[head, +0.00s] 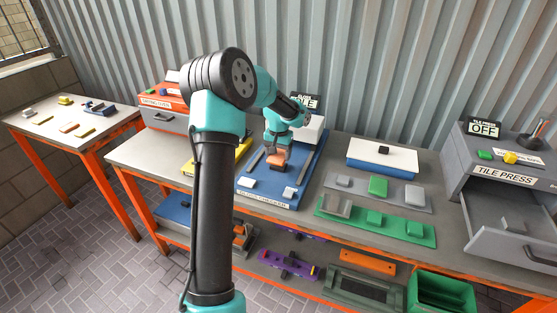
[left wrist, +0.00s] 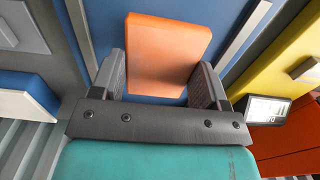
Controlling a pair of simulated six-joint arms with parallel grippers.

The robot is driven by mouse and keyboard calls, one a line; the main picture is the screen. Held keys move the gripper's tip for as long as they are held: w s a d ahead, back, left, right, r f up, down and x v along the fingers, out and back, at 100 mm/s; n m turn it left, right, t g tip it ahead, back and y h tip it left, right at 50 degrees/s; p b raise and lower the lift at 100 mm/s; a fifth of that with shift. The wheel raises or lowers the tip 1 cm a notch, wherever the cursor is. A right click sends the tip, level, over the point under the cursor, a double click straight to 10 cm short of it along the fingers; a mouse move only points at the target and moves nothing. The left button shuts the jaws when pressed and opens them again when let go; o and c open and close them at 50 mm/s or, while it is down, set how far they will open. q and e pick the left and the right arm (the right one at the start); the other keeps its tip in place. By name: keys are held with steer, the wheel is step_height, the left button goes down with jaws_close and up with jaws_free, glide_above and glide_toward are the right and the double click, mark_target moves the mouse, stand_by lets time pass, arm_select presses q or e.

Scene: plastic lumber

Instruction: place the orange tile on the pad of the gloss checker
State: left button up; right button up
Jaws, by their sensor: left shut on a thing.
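The gloss checker (head: 268,184) is a blue bed with grey side rails, a white housing at the back and a name label at the front. My left gripper (head: 277,154) is over the bed, shut on the orange tile (head: 278,160). In the left wrist view the tile (left wrist: 168,50) stands out between the two dark fingers of the gripper (left wrist: 163,78), with the blue bed behind it. The pad cannot be made out; the tile and gripper cover the middle of the bed. I cannot tell whether the tile touches anything. My right gripper is not in view.
A yellow item (head: 202,165) lies to the left.

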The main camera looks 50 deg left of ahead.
mark_target(278, 154)
arm_select(q)
steer(key=shift+w+a, duration=0.2)
steer(key=shift+f, duration=1.75)
steer(key=shift+f, duration=0.1)
steer(key=o, duration=0.9)
steer(key=shift+o, duration=0.2)
step_height(278, 154, up, 12)
steer(key=shift+r, duration=0.1)
